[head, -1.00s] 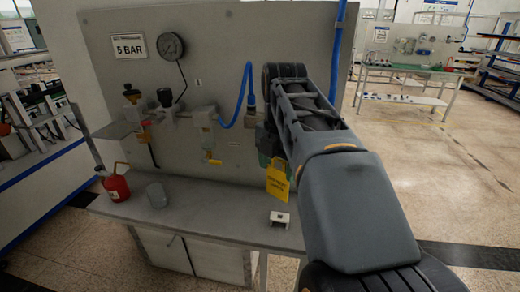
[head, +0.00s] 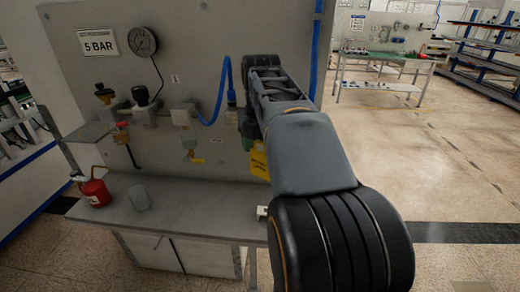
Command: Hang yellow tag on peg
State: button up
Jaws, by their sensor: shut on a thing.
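The yellow tag (head: 259,163) hangs below the end of my arm, in front of the grey panel and above the bench. Its right part is hidden behind my arm. My gripper (head: 250,138) is mostly hidden by my own arm. It is shut on the yellow tag at the tag's upper end. I cannot make out the peg; it may be behind my arm.
On the bench (head: 180,212) stand a red can (head: 95,192), a grey cup (head: 139,198) and a small white block (head: 262,212).

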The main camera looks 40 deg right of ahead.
jog(key=shift+w+d+f+p, duration=0.1)
jog(key=shift+w+d+p, duration=0.4)
jog(key=shift+w+d, duration=0.8)
jog(key=shift+w+d+f, duration=0.3)
jog(key=shift+w, duration=0.05)
jog(key=shift+f, duration=0.1)
jog(key=shift+f, duration=0.2)
jog(key=o, duration=1)
jog(key=shift+s+d, duration=0.1)
jog(key=shift+r, duration=0.1)
jog(key=shift+r, duration=0.1)
jog(key=shift+r+p, duration=0.35)
notch_tip(320, 180, up, 13)
jog(key=shift+s+r+p, duration=0.1)
jog(key=shift+s+p, duration=0.05)
jog(key=shift+p, duration=1.1)
